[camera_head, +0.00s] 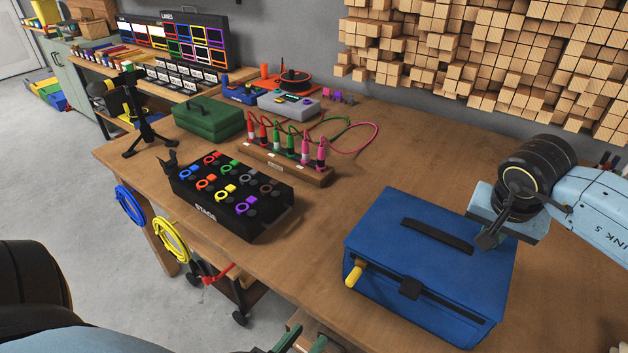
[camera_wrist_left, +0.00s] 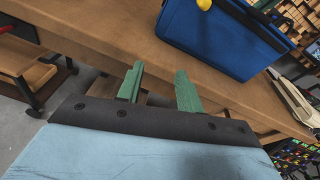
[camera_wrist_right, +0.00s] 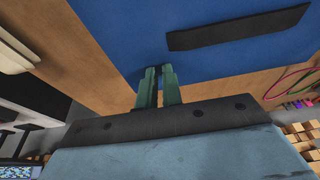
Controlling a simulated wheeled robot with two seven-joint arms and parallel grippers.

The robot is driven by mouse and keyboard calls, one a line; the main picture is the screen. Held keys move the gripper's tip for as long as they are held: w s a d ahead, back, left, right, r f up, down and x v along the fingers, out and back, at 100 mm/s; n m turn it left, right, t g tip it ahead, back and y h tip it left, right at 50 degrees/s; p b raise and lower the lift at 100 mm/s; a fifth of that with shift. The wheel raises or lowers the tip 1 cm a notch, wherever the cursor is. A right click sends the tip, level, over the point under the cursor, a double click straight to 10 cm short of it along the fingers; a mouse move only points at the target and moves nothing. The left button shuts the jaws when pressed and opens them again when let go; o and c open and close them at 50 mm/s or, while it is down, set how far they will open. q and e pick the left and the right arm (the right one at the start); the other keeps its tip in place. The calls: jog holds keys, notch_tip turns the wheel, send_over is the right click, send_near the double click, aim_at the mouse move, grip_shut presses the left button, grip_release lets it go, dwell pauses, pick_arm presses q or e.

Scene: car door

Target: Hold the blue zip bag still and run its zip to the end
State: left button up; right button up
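The blue zip bag (camera_head: 400,235) sits upright on the wooden table at the right. It has a black strap (camera_head: 437,236) on top, a dark zip line along its front and a black patch (camera_head: 410,288) at the front. A yellow zip pull (camera_head: 353,276) sticks out near its front left corner; it also shows in the left wrist view (camera_wrist_left: 204,4). My left gripper (camera_wrist_left: 160,80) is open and empty, below and in front of the bag. My right gripper (camera_wrist_right: 159,72) is at the bag's far right part, its fingers close together; whether they pinch fabric is hidden.
A black box of coloured rings (camera_head: 232,195) and a wooden block with several coloured plugs (camera_head: 285,165) stand left of the bag. A green case (camera_head: 208,118) is farther back. Bare tabletop lies between these and the bag.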

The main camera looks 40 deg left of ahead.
pick_arm(q)
jog(key=a+f+n+g+y, duration=0.1)
jog(key=a+f+n+g, duration=0.2)
jog(key=f, duration=0.7)
jog(key=shift+s+a+n, duration=0.2)
jog(key=shift+n, duration=0.6)
jog(key=m+t+h, duration=0.2)
jog(key=m+t, duration=0.3)
jog(key=m, duration=0.3)
send_near(347, 285)
jog(key=w, duration=0.9)
jog(key=shift+w+d+r, duration=0.1)
jog(key=shift+w+d, duration=0.05)
jog(key=shift+w, duration=1)
grip_shut()
